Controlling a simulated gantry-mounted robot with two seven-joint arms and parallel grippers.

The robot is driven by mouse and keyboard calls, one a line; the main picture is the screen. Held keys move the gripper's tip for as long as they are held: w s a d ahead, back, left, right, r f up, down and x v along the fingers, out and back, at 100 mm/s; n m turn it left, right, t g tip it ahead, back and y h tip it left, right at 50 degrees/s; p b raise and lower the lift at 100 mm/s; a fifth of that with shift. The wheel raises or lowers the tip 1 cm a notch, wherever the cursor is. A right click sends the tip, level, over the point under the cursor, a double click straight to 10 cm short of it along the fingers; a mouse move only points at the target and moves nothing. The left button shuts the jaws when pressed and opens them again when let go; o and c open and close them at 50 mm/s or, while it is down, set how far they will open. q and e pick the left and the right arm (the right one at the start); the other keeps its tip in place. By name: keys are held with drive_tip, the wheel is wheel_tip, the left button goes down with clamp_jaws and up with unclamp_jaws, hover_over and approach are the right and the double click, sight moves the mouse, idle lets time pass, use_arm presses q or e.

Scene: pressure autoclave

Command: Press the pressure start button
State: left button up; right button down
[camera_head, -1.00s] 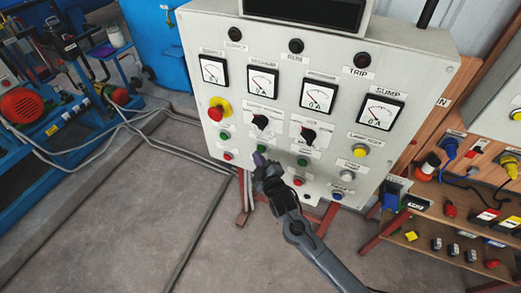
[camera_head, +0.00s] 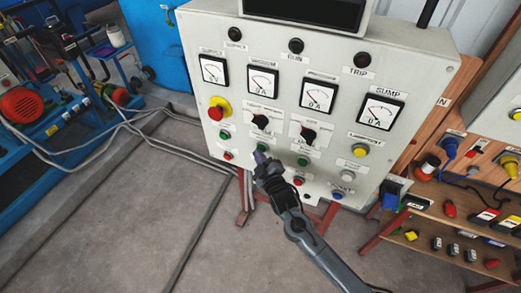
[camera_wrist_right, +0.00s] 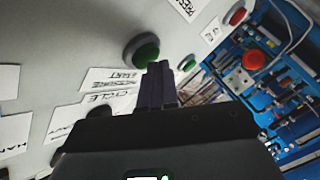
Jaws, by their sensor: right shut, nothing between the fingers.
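The grey control panel (camera_head: 330,175) has several coloured buttons in its lower rows. My right gripper (camera_head: 261,158) is shut and empty, its dark purple fingertips close to the lower middle of the panel. In the right wrist view the shut fingers (camera_wrist_right: 155,85) point at the panel just beside a green round button (camera_wrist_right: 143,50). I cannot tell whether the fingertips touch the button. In the head view the gripper covers that part of the panel. My left gripper is not in view.
Another green button (camera_head: 302,161) and a red button (camera_head: 298,181) lie right of my gripper. A yellow-and-red emergency stop (camera_head: 217,110) and black selector knobs (camera_head: 308,136) stand above. A wooden shelf (camera_head: 425,225) with plugs is at the right. Floor in front is clear.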

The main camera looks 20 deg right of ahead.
drive_tip(key=shift+w+d, duration=0.1)
drive_tip(key=shift+d, duration=0.1)
idle(0.4)
drive_tip(key=shift+s+a+p, duration=0.55)
drive_tip(key=shift+s+a, duration=0.05)
drive_tip(key=shift+a, duration=0.05)
drive_tip(key=shift+a, duration=0.1)
drive_tip(key=s+a+p, duration=0.2)
drive_tip(key=s+a, duration=0.1)
drive_tip(key=shift+s+a, duration=0.15)
drive_tip(key=shift+a, duration=0.1)
idle(0.5)
